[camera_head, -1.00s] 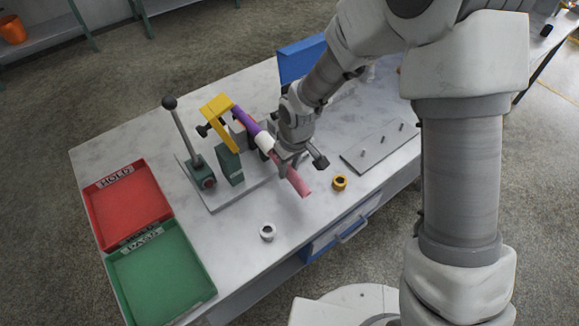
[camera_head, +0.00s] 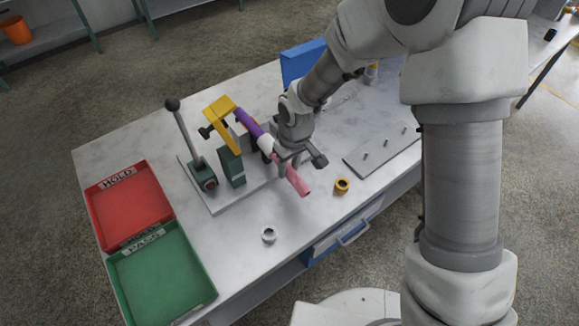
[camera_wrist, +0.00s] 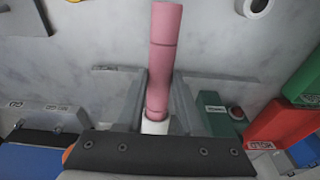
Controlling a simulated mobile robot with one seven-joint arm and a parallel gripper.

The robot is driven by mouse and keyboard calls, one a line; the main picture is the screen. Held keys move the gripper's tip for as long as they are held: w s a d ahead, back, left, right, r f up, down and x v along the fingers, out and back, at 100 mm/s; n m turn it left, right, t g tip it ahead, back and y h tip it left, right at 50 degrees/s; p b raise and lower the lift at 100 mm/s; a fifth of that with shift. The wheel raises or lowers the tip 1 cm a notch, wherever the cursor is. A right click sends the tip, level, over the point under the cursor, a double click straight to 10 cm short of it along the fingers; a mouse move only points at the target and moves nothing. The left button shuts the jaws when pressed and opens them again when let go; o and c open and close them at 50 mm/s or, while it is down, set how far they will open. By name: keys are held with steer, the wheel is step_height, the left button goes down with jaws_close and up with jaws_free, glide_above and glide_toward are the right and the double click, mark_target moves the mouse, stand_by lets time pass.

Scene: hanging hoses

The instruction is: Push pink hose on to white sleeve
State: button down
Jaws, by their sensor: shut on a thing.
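The pink hose (camera_head: 297,182) is in my gripper (camera_head: 287,165), which is shut on it; its free end sticks out toward the table's front edge. In the wrist view the pink hose (camera_wrist: 164,50) runs between the fingers of my gripper (camera_wrist: 158,100). The white sleeve (camera_head: 266,144) is in line with the hose, between it and a purple hose (camera_head: 247,122). In the wrist view the white sleeve (camera_wrist: 154,127) meets the hose's near end. I cannot tell how far the hose reaches over the sleeve. The purple hose runs up to a yellow clamp arm (camera_head: 219,109).
The green fixture with a black-knobbed lever (camera_head: 188,135) stands left of my gripper. A white ring (camera_head: 268,235) and a yellow ring (camera_head: 342,186) lie on the table. A pegged plate (camera_head: 383,150) is at right; red (camera_head: 128,205) and green (camera_head: 162,275) trays are at left.

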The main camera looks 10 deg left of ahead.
mark_target(294, 174)
steer(key=shift+w+a+r, duration=0.15)
steer(key=shift+w+a, duration=0.05)
steer(key=shift+c, duration=2.3)
jaws_free()
step_height(294, 174, up, 17)
steer(key=s+d+p, duration=0.1)
steer(key=d, duration=0.1)
steer(key=shift+s, duration=0.4)
steer(key=s+d+r+m+t+h, duration=0.1)
steer(key=s+d+r+m, duration=0.1)
steer(key=d+r, duration=0.35)
steer(key=s+d+r+m+t, duration=0.1)
steer(key=s+d+r+m, duration=0.15)
steer(key=d, duration=0.65)
steer(key=s+d+r+m+t, duration=0.2)
steer(key=s+d+m, duration=0.3)
steer(key=s+d, duration=0.4)
steer(key=shift+d+v, duration=0.2)
steer(key=shift+v, duration=0.75)
